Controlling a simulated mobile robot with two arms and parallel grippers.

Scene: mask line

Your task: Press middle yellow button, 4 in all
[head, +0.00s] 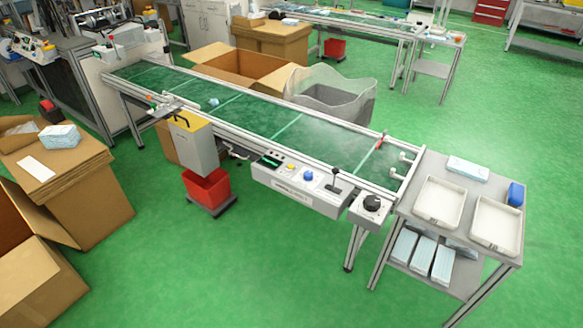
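A grey control box (298,190) hangs on the near side of the green conveyor, toward its right end. A small yellow-orange button (291,167) sits on its top face, between a dark panel with green lights (271,160) and a blue round button (308,175). A black lever (335,182) stands at the box's right end. I cannot tell from here whether the yellow button is pressed in. Neither of my grippers is in view, and nothing touches the box.
The conveyor (250,112) runs from a machine at the back left to a metal table with white trays (439,202) at the right. A red bin (207,189) stands below it. Cardboard boxes (75,180) fill the left. Green floor in front of the box is clear.

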